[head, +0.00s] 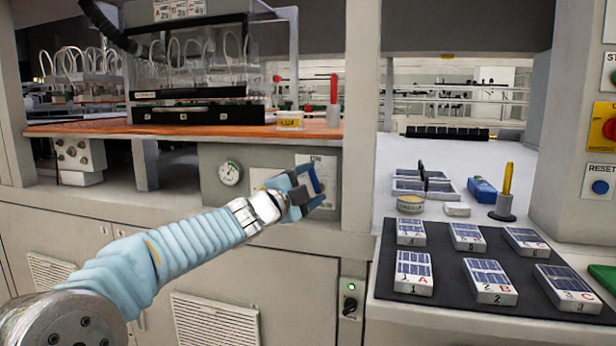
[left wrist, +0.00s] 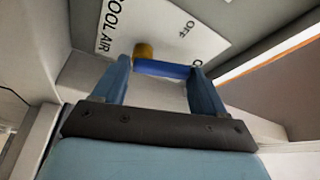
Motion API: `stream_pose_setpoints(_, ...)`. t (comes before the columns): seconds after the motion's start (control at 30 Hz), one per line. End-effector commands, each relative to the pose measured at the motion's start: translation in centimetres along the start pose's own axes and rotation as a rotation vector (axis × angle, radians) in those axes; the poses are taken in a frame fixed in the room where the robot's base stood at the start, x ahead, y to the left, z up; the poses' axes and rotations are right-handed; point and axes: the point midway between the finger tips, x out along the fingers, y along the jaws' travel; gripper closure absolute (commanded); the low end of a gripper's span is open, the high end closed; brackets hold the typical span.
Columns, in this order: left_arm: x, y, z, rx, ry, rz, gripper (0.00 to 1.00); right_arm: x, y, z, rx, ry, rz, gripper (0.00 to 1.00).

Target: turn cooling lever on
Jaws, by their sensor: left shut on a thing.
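The cooling lever has a blue handle (left wrist: 165,69) and a brass-coloured pivot (left wrist: 144,51). In the left wrist view it stands in front of a white label plate (left wrist: 112,32) reading COOL AIR and OFF; another label is partly hidden. In the head view the plate (head: 318,160) shows ON at its top, on the grey panel under the orange bench. My left gripper (head: 314,182) is at this plate, shut on the blue handle, with one finger on each side of it. The lever's exact angle between the labels is hard to tell. My right gripper is not in view.
A round gauge (head: 230,173) sits on the panel left of the lever. The orange bench edge (head: 180,130) overhangs above. A white post (head: 358,130) stands close on the right, then a dark mat (head: 450,288) with several labelled panels. A control pillar (head: 570,150) is far right.

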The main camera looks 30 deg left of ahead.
Motion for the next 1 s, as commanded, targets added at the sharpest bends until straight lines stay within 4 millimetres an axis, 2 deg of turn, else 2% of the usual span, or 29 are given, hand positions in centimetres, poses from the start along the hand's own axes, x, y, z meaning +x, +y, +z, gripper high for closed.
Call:
stream_pose_setpoints(0.03, -0.04, -0.86, -0.12, 0.039, -0.002, 0.005, 0.59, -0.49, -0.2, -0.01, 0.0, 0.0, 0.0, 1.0)
stream_pose_setpoints(0.4, 0.17, -0.73, -0.66, 0.259, -0.002, 0.094, 0.59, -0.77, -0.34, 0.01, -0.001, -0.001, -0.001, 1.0)
stream_pose_setpoints(1.0, 0.28, -0.67, -1.0, 0.336, 0.0, 0.126, 0.59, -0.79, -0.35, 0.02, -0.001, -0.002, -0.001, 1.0)
